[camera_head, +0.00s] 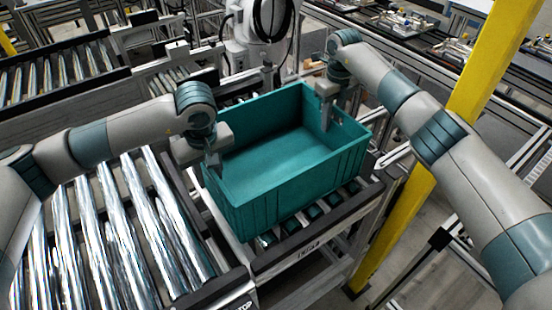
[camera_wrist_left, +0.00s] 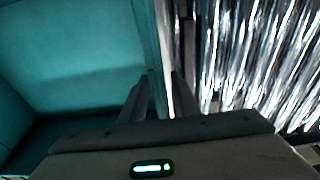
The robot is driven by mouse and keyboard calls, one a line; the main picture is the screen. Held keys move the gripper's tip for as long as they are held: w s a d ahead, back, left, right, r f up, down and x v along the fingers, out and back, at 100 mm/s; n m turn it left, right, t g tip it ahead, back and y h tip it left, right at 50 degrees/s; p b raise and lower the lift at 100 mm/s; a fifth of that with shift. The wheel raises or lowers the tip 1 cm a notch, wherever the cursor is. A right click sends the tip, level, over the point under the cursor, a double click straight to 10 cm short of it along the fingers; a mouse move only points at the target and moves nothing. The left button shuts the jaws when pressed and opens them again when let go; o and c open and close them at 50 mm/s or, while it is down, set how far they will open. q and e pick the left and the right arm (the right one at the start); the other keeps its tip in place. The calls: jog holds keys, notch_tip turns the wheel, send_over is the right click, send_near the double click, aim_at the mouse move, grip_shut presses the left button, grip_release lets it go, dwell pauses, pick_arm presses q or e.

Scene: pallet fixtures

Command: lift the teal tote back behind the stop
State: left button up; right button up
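The teal tote (camera_head: 287,155) is an open, empty box, upright over the short roller section at the conveyor's end. Its wall also shows in the left wrist view (camera_wrist_left: 75,55). My left gripper (camera_head: 214,165) is at the tote's left wall. In the left wrist view its fingers (camera_wrist_left: 160,88) stand on either side of that wall, with a narrow light strip between wall and right finger. My right gripper (camera_head: 326,108) is at the far right wall, one finger reaching down inside. Its other finger is hidden. I cannot clearly make out the stop.
Shiny rollers (camera_head: 130,230) fill the conveyor to the left. A dark lettered crossbar (camera_head: 305,246) lies in front of the tote. A yellow post (camera_head: 400,225) stands to the right, behind my right arm. Another white robot arm (camera_head: 260,25) stands behind.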

pick_arm(q)
grip_shut()
pick_arm(e)
grip_shut()
pick_arm(q)
jog(key=shift+r, duration=0.1)
dwell(0.9)
